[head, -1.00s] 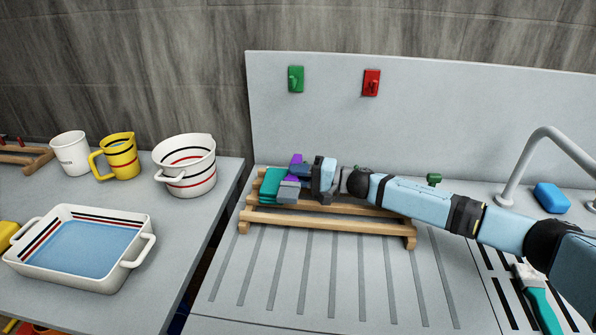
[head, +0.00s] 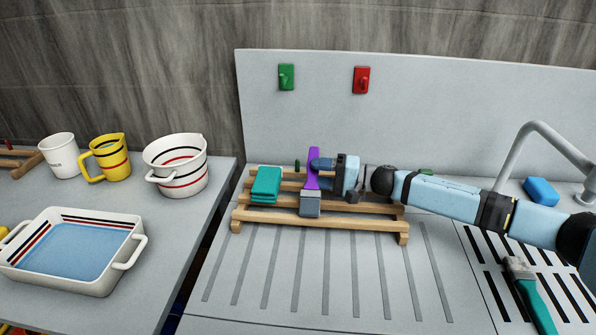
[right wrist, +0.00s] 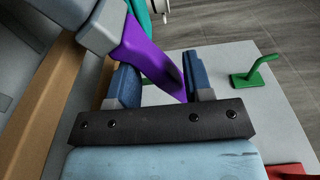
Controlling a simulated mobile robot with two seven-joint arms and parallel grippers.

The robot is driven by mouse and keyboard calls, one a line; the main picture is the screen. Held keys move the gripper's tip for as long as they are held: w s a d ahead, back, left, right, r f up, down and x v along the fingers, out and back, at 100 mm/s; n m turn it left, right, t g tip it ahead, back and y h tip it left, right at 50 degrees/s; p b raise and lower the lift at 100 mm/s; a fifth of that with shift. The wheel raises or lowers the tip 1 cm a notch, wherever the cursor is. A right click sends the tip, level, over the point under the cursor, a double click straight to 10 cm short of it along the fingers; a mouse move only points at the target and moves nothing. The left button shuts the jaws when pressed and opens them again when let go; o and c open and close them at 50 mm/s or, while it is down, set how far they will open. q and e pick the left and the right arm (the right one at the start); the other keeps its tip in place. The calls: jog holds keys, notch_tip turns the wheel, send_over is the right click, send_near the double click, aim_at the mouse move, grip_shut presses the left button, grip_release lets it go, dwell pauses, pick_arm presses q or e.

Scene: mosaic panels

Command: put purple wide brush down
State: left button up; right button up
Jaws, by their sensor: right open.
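The purple wide brush (head: 313,180) rests on the wooden rack (head: 350,215), its handle pointing up and back and its grey head (head: 310,204) at the front. My right gripper (head: 322,165) is open at the brush's handle, reaching in from the right. In the right wrist view, the purple handle (right wrist: 150,52) runs between the two spread blue fingers (right wrist: 160,82). I cannot tell whether either finger touches it. My left gripper is not in view.
A teal folded-looking item (head: 265,184) lies on the rack left of the brush. Green (head: 286,77) and red (head: 361,80) hooks are on the back panel. A teal-handled brush (head: 530,295) lies at front right. The ribbed board before the rack is clear.

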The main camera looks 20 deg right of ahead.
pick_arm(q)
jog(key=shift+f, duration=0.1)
pick_arm(e)
jog(key=v, duration=0.4)
jog(key=shift+s+d, duration=0.1)
jog(key=shift+d, duration=0.05)
jog(key=o, duration=1)
pick_arm(q)
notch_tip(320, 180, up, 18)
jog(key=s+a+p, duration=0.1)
jog(key=p, duration=2.2)
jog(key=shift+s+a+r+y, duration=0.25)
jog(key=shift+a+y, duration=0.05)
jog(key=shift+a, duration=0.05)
pick_arm(e)
notch_tip(320, 180, up, 20)
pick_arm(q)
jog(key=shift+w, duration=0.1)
